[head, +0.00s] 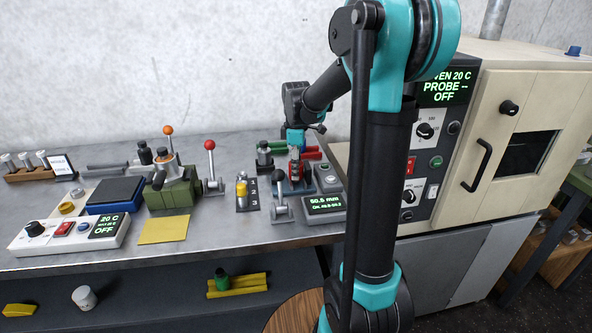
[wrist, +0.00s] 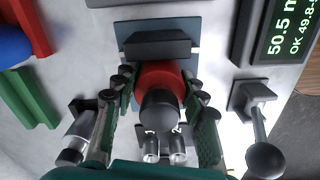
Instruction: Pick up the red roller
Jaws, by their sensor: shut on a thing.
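The red roller (wrist: 158,72) is a short red cylinder with a dark grey end, seen from above in the wrist view. My gripper (wrist: 160,84) has its fingers closed against the roller's left and right sides. The roller is at a gauge fixture with a blue-grey plate (wrist: 122,30) and a dark block (wrist: 157,44) just beyond it. Whether the roller touches the fixture cannot be told. In the head view the red roller (head: 295,168) shows small and partly covered below my gripper (head: 296,152).
A gauge display (head: 323,204) stands right of the fixture, with a ball-ended lever (wrist: 261,130) nearby. Red (wrist: 30,25) and green (wrist: 27,100) rests lie left in the wrist view. A green press (head: 172,190) stands further left on the bench; an oven (head: 520,90) stands right.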

